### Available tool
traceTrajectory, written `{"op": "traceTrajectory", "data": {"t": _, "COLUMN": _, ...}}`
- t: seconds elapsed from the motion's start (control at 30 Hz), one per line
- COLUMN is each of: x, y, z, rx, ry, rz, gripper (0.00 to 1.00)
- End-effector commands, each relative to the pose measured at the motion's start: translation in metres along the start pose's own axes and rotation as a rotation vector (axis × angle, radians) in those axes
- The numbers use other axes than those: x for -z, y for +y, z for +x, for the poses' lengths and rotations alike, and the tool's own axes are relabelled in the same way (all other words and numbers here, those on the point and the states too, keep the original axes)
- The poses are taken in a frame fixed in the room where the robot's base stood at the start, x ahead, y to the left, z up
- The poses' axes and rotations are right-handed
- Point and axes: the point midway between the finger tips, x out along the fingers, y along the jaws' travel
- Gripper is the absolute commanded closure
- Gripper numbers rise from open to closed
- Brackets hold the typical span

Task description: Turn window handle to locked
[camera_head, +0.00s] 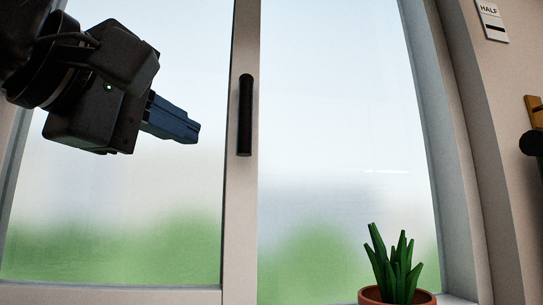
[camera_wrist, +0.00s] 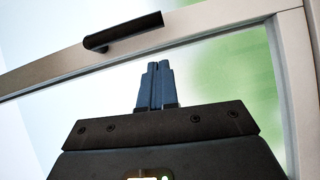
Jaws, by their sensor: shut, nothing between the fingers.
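The black window handle (camera_head: 245,115) stands upright on the pale middle frame bar (camera_head: 239,200), with its grip running vertically in the head view. In the wrist view the handle (camera_wrist: 125,31) lies along the frame bar, above and beyond my fingertips. My gripper (camera_head: 196,132) is to the left of the handle in the head view, with a gap between them. Its blue fingers (camera_wrist: 155,66) are shut together with nothing between them. The handle's mount behind the grip is mostly hidden in the head view.
A potted green plant (camera_head: 395,268) stands at the lower right by the window. A small sign reading HALF (camera_head: 492,20) is on the right wall. A wooden piece with a black knob (camera_head: 534,142) is at the right edge. The space around the handle looks clear.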

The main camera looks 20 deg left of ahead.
Motion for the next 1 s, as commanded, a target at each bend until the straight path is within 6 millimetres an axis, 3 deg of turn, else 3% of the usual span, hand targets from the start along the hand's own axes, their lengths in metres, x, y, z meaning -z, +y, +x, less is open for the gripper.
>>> {"op": "traceTrajectory", "data": {"t": 0.6, "x": 0.001, "y": -0.005, "z": -0.091, "rx": -0.001, "ry": 0.003, "rz": -0.001, "gripper": 1.00}}
{"op": "traceTrajectory", "data": {"t": 1.0, "x": 0.000, "y": -0.006, "z": -0.098, "rx": -0.003, "ry": -0.001, "rz": -0.005, "gripper": 1.00}}
